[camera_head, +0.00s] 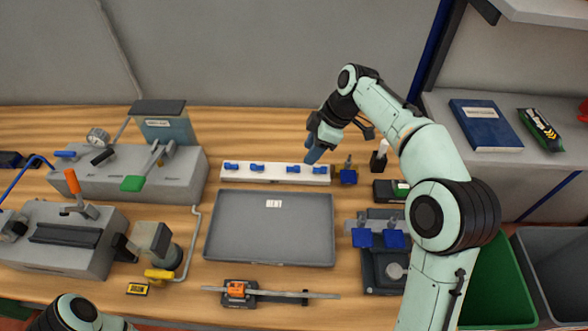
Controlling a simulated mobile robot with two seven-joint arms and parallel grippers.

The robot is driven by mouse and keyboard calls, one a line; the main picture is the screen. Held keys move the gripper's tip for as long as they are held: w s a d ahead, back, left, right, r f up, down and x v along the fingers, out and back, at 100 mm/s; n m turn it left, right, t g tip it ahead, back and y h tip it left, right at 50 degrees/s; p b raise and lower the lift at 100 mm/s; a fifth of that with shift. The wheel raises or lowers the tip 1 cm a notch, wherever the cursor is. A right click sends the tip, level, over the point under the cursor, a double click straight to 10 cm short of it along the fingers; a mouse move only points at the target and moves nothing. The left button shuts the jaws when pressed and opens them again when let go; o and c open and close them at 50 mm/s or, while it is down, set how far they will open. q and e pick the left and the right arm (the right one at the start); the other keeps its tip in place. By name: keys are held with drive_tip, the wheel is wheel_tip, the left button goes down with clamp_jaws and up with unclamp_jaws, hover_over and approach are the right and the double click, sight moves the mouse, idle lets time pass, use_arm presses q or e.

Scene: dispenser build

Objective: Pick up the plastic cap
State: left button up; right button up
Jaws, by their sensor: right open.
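Several small blue pieces, which look like the plastic caps (257,167), sit in a row along a white rack (275,175) at the back middle of the table. My right gripper (313,155) reaches in from the right and points down over the right end of the rack, close to the two right-hand caps. It is open; its blue fingertips overlap the rack's back edge in the picture, and I cannot tell whether they touch anything. My left gripper is out of view; only a piece of my left arm shows at the bottom left.
A grey tray (270,228) lies empty in front of the rack, apart from a white label. Grey machines with levers (135,172) stand at the left. Dark fixtures with blue parts (381,240) stand to the right, beside a green bin (497,285).

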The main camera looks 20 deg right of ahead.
sight(297, 171)
drive_tip(key=shift+b+x, duration=0.3)
drive_tip(key=shift+x, duration=3.2)
drive_tip(key=shift+w+d, duration=0.1)
drive_tip(key=shift+d, duration=0.1)
clamp_jaws()
